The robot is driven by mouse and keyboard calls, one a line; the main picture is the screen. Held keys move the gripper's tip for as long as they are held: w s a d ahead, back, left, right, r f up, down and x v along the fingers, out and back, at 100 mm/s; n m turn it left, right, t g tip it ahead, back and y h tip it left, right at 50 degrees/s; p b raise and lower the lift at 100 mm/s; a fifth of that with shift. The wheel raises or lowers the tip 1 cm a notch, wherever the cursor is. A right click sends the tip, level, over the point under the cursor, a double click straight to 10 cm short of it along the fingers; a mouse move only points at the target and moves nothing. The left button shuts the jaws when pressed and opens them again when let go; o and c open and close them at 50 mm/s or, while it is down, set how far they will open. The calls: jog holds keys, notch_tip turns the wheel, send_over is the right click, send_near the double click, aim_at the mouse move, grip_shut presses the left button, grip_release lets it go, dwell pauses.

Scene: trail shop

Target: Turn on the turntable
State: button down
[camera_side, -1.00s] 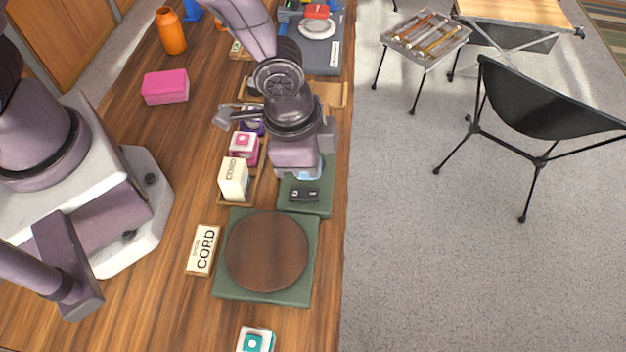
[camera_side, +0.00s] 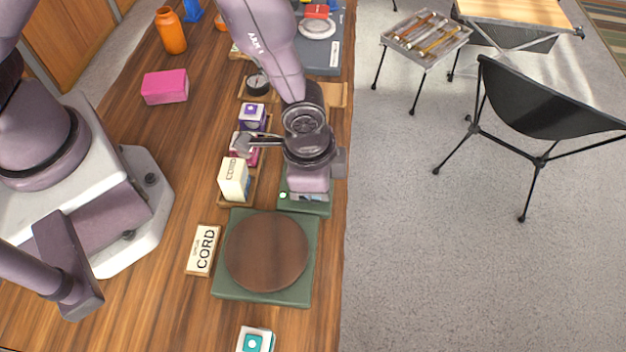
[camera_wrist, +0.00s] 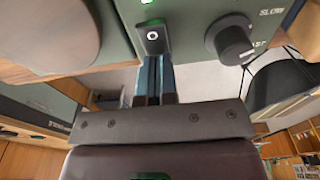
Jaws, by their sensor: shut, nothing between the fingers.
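The turntable has a green square base with a round brown platter (camera_side: 267,250) on top. Its green control box (camera_side: 322,209) adjoins the base, and a small green lamp (camera_side: 283,196) on it is lit. In the wrist view the lamp (camera_wrist: 147,1) glows above a black rocker switch (camera_wrist: 152,37). A black knob (camera_wrist: 233,39) marked SLOW is to the right. My gripper (camera_wrist: 155,88) is shut and empty. Its fingertips are at the lower edge of the switch; I cannot tell whether they touch it. In the side view my gripper hides most of the box top.
A white block with a teal button (camera_side: 255,341) is in front. The bench edge is close on the right.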

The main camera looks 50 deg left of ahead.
jog(key=shift+s+a+f, duration=0.2)
jog(key=shift+s+a+r, duration=0.25)
jog(key=shift+s+a, duration=0.2)
jog(key=shift+r, duration=0.5)
notch_tip(320, 180, up, 13)
jog(key=s+a, duration=0.1)
jog(key=shift+s+a, duration=0.25)
